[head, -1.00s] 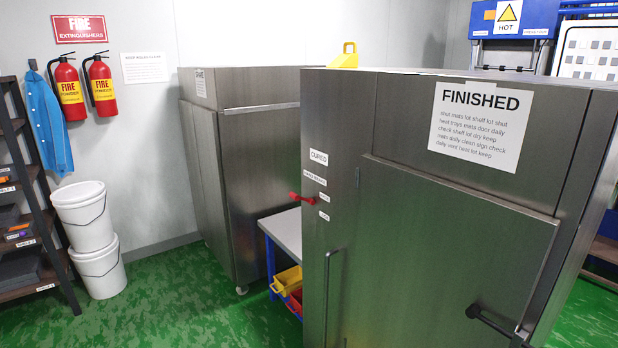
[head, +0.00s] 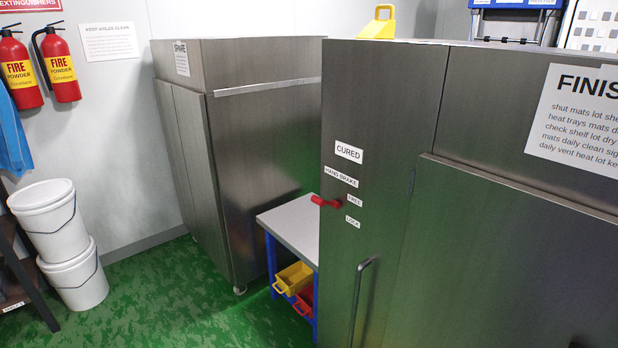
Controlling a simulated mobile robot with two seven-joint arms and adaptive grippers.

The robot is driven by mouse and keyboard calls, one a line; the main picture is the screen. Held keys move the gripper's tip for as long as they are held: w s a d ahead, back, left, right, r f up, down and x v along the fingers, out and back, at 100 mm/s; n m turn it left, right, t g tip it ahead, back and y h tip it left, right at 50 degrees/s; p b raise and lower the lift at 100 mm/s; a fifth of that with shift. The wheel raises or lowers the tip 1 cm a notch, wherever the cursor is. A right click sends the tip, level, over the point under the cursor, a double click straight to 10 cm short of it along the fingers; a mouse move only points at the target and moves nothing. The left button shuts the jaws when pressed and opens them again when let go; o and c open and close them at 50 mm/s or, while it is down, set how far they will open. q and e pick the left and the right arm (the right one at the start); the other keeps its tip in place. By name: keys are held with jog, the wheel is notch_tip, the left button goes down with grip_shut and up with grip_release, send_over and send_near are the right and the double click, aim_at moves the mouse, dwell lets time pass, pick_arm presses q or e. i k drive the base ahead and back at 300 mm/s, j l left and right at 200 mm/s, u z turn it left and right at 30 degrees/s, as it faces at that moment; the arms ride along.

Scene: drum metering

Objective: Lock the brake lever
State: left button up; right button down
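The brake lever is a small red handle (head: 325,202) on the narrow side face of the large steel cabinet (head: 385,120), right of centre in the head view. It points left, roughly level and slightly raised at its left end. A "HAND BRAKE" label (head: 341,177) sits above it. A "FREE" label (head: 355,200) is beside it to the right, and a "LOCK" label (head: 353,222) is below. Neither gripper shows in the head view, so nothing is seen touching the lever.
A vertical bar handle (head: 360,300) is below the lever. A small table (head: 290,233) with yellow (head: 293,279) and red bins stands between this cabinet and a second steel cabinet (head: 265,165). Green floor (head: 160,300) is open at the left, beside white buckets (head: 70,275).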

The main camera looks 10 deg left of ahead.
aim_at(321, 202)
jog(key=i+j, duration=0.15)
jog(key=j, duration=0.2)
jog(key=i+j, duration=0.2)
jog(key=j, duration=0.15)
jog(key=i+j, duration=0.15)
jog(key=j, duration=0.2)
jog(key=i+j, duration=0.2)
jog(key=j, duration=0.15)
jog(key=i+j, duration=0.15)
jog(key=j, duration=0.15)
